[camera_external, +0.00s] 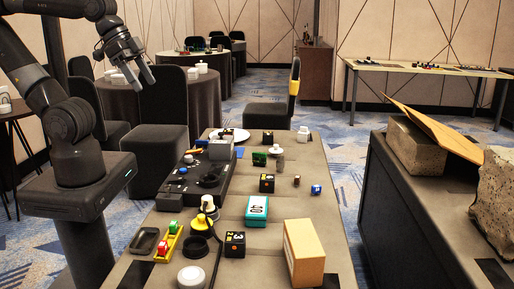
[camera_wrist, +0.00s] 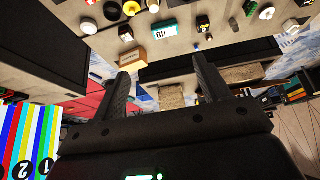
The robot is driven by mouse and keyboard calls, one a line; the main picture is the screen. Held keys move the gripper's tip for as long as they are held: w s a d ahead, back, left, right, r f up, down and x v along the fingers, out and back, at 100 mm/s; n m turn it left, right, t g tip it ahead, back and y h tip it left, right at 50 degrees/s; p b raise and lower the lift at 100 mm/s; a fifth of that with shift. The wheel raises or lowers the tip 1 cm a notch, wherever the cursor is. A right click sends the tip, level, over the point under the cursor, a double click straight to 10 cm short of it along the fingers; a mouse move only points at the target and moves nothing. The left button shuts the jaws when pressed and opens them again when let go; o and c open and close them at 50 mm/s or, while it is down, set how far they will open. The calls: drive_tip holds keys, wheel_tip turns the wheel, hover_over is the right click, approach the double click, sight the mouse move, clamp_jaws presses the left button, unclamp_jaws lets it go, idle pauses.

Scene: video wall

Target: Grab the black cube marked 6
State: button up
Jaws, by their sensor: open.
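Several black cubes sit on the long table. The near black cube (camera_external: 235,243) shows yellow marks that look like 2 and 3. A middle black cube (camera_external: 267,183) and a far black cube (camera_external: 268,137) have marks too small to read, so I cannot tell which bears a 6. Black cubes also show in the wrist view, at the top centre (camera_wrist: 126,33) and further right (camera_wrist: 203,22). My gripper (camera_external: 142,78) is raised at the upper left, well away from the cubes. Its fingers (camera_wrist: 163,82) are spread apart with nothing between them.
The long table (camera_external: 305,205) also holds a teal box (camera_external: 257,208) marked 40, a tan box (camera_external: 304,253), a yellow tray (camera_external: 168,245) and a dark console (camera_external: 190,181). A dark counter with stone blocks (camera_external: 415,147) stands at right. Chairs and round tables are behind.

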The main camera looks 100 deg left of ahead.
drive_tip(key=w, duration=0.1)
drive_tip(key=g, duration=0.6)
hover_over(267, 177)
drive_tip(key=f, duration=2.5)
drive_tip(key=shift+s+d+f, duration=0.1)
drive_tip(key=shift+d+f, duration=0.1)
drive_tip(key=shift+f, duration=0.05)
drive_tip(key=f, duration=1.1)
drive_tip(key=shift+a, duration=0.2)
drive_tip(key=shift+c, duration=0.6)
